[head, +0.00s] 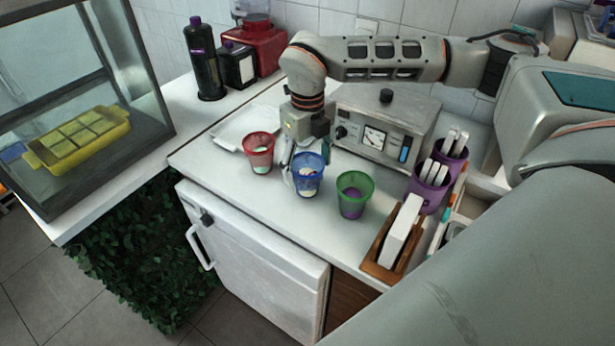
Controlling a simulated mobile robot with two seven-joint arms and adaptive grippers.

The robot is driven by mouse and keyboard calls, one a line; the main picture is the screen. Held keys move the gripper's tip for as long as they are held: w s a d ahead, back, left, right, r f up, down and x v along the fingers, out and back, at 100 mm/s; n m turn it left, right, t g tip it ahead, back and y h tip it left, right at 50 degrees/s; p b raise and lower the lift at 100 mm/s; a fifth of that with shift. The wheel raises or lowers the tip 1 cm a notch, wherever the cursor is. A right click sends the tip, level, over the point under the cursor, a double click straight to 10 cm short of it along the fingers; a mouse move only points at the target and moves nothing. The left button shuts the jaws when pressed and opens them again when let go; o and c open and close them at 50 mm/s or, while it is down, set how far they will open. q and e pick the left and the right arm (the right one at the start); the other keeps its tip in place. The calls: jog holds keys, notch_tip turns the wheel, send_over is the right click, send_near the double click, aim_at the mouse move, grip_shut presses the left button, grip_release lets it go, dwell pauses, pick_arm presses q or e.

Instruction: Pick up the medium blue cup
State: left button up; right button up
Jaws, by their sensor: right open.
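The blue cup (308,177) stands upright on the white counter, between a red cup (258,153) on its left and a green cup (353,196) on its right. The blue cup holds something pale, the red cup something whitish and green, and the green cup something purple. My right gripper (292,163) points down just behind the blue cup, at its left rear side. It is open, and its fingertips are partly hidden by the cup. I cannot tell whether a finger touches the cup. My left gripper is not in view.
A grey machine with a dial (380,132) stands close behind the cups. A white tray (235,135) lies behind the red cup. Purple holders (428,190) and a wooden napkin holder (383,258) stand at the right. The counter's front strip is clear. A glass case (150,100) stands at the left.

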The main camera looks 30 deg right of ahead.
jog(key=f, duration=0.5)
jog(key=shift+w, duration=0.2)
jog(key=shift+c, duration=0.3)
jog(key=c, duration=1.1)
